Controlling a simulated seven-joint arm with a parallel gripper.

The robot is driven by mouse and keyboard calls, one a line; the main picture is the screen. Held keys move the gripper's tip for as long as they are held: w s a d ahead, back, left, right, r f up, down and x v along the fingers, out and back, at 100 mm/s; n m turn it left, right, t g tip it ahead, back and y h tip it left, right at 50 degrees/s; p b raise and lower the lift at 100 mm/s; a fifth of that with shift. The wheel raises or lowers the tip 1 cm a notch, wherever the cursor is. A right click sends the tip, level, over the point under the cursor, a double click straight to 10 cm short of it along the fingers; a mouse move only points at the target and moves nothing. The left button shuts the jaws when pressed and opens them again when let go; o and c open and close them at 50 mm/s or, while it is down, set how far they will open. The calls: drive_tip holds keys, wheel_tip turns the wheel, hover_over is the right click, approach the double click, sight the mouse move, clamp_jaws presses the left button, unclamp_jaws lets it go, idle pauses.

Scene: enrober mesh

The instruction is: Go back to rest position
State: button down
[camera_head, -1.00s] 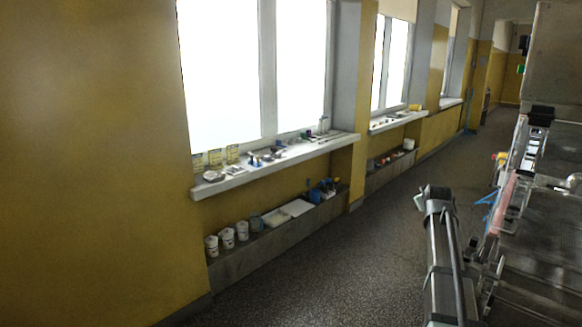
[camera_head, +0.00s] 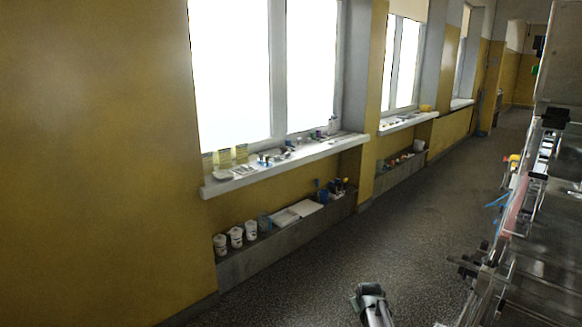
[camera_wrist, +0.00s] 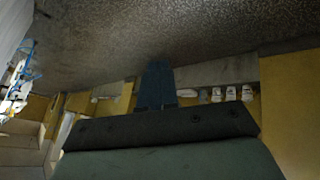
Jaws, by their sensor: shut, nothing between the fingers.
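My gripper (camera_wrist: 157,85) shows in the wrist view as a dark bluish shape beyond a black bracket, its fingers together and nothing held. Behind it is bare speckled floor and, lower in the picture, the wall, upside down. In the head view a grey part of my arm (camera_head: 372,304) shows low at the bottom edge, over the floor and left of the metal machine (camera_head: 545,235). It looks apart from the machine. The gripper's fingers cannot be made out in the head view.
A window sill (camera_head: 290,162) with small items runs along the yellow wall (camera_head: 90,150). Below it a low grey ledge (camera_head: 285,240) carries white canisters (camera_head: 236,237) and trays. The speckled floor (camera_head: 410,230) between ledge and machine is clear.

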drive_tip(key=s+a+f+m+g+y, duration=0.1)
drive_tip(key=s+a+f+g, duration=0.2)
drive_tip(key=s+f, duration=0.9)
drive_tip(key=s+a+f+m+g, duration=0.15)
drive_tip(key=s+f+g, duration=0.25)
drive_tip(key=s+f, duration=0.8)
drive_tip(key=s+a+f+g, duration=0.2)
drive_tip(key=s+g, duration=0.1)
drive_tip(key=s, duration=1.2)
drive_tip(key=s+a+f+g, duration=0.1)
drive_tip(key=s+f+g, duration=0.1)
drive_tip(key=s, duration=1.3)
drive_tip(key=shift+s+a+f+m+g, duration=0.15)
drive_tip(key=shift+a+f+m+g, duration=0.1)
drive_tip(key=shift+a+m+g, duration=0.35)
